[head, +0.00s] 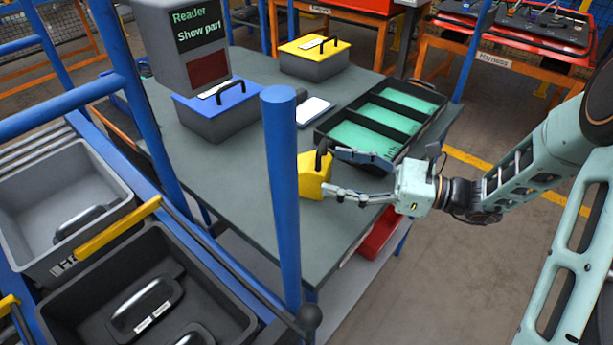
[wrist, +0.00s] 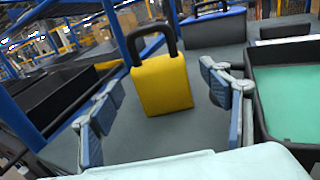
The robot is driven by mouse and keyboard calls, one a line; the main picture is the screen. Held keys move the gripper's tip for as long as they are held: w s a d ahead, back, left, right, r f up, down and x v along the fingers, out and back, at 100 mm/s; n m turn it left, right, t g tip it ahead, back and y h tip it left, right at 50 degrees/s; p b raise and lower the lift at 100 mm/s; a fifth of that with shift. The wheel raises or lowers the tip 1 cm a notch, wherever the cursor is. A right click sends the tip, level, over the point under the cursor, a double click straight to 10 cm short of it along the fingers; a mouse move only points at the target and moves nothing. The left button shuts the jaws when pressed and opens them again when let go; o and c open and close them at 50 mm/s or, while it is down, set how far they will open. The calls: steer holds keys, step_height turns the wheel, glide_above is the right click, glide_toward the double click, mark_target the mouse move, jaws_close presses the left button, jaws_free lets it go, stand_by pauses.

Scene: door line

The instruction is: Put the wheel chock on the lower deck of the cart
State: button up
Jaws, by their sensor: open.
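The yellow wheel chock (head: 312,176) with a black loop handle stands upright on the grey worktop (head: 245,165), near its front edge. In the wrist view the chock (wrist: 163,85) is straight ahead, between and just beyond my fingertips. My gripper (head: 333,172) is open, with one finger towards each side of the chock. It also shows open and empty in the wrist view (wrist: 160,108); I cannot tell whether a finger touches the chock. A blue-railed frame (head: 60,102) at left holds bins and may be the cart; its lower deck is not clearly visible.
A blue post (head: 281,190) rises left of the chock. A green-lined tray (head: 378,122) lies close to my gripper. A blue-lidded box (head: 220,108), a yellow-lidded box (head: 313,58) and a reader (head: 185,45) stand farther back. Grey bins (head: 60,210) fill the left.

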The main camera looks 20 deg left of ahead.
mark_target(302, 162)
steer(key=a, duration=0.4)
steer(key=s+a, duration=0.1)
steer(key=a, duration=0.2)
steer(key=shift+r+b, duration=0.1)
steer(key=shift+b, duration=0.3)
steer(key=c, duration=1.5)
steer(key=shift+c, duration=0.6)
steer(key=shift+r, duration=0.15)
